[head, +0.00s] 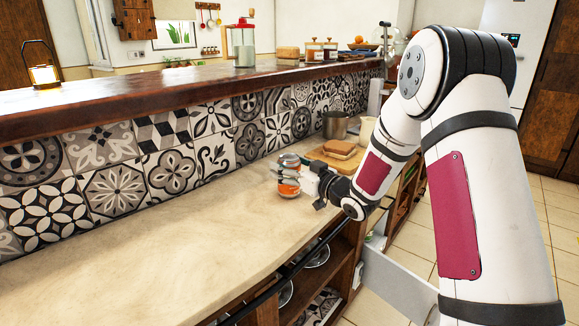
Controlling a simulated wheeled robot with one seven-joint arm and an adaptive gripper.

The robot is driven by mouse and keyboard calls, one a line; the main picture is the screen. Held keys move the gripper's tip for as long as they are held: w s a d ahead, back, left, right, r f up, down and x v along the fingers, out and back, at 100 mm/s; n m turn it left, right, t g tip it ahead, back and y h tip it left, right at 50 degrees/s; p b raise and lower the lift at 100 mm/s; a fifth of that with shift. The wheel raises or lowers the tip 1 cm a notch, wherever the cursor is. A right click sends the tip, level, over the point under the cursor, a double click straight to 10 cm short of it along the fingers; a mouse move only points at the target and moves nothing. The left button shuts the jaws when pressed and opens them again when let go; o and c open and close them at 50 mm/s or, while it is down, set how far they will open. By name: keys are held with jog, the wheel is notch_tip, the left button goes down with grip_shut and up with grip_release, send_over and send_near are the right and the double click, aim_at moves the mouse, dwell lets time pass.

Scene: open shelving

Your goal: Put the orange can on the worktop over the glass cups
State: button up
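The orange can (289,176), with a silver top and an orange and white label, is upright at or just above the pale stone worktop (150,240). My gripper (303,179) is at the can's right side, reaching in from the right. The can sits between or right against its fingers; the fingers are small and partly hidden, so I cannot tell whether they are closed on it. I also cannot tell whether the can's base touches the worktop. No glass cups can be clearly made out; glass or metal bowls (317,257) show on the shelf under the worktop edge.
Behind the can, a wooden board (340,158) holds bread (339,149), with a metal pot (336,125) beyond it. A patterned tile wall (150,165) rises behind the worktop to a dark wooden ledge (180,82). The worktop's left and front are clear.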

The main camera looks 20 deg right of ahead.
jog(key=shift+r, duration=0.2)
jog(key=p+v, duration=0.1)
jog(key=v, duration=1.1)
jog(key=s+d+r+m+g+h, duration=0.35)
jog(key=s+r+g+h, duration=0.25)
jog(key=s+h, duration=0.45)
jog(key=s+a+g, duration=0.2)
jog(key=s+a, duration=0.1)
jog(key=s, duration=0.7)
jog(key=s+a+m+g+y, duration=0.1)
jog(key=s+a+g, duration=0.2)
jog(key=s, duration=0.8)
jog(key=s+a+f+m+g+y, duration=0.1)
jog(key=s+a+g, duration=0.2)
jog(key=s, duration=0.8)
